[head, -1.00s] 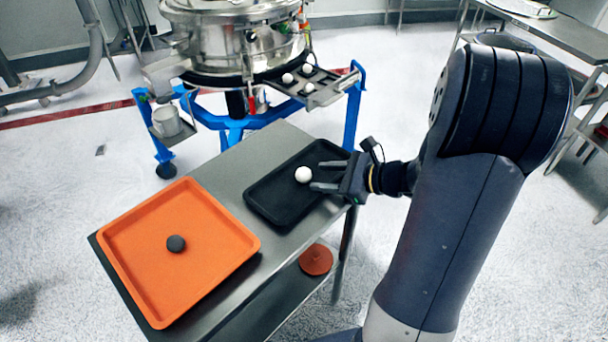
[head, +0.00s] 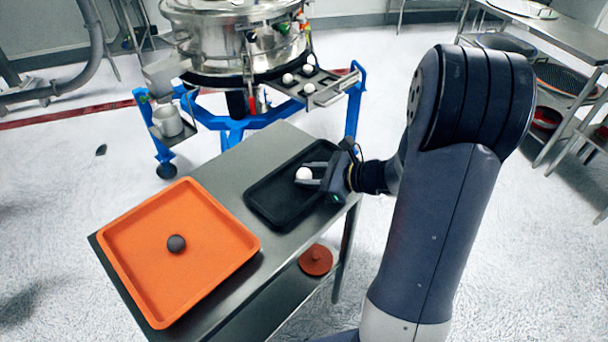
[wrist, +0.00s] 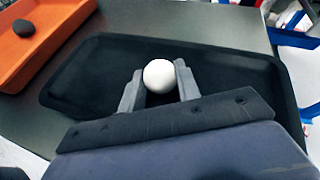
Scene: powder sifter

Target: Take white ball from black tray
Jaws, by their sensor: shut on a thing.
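The white ball (head: 303,174) is at the black tray (head: 268,206), on the metal table. My gripper (head: 309,174) reaches in from the right, low over the tray, and is shut on the ball. In the wrist view the white ball (wrist: 160,76) sits between the tips of the two grey fingers of my gripper (wrist: 158,82). The black tray (wrist: 85,78) spreads out beneath and around it there. I cannot tell whether the ball still touches the tray floor.
An orange tray (head: 140,257) with a dark ball (head: 176,244) lies to the left on the same metal table (head: 236,178). Behind stands a steel sifter (head: 237,40) on a blue frame, with a side tray (head: 325,92) holding several white balls. An orange-red disc (head: 316,260) lies on the lower shelf.

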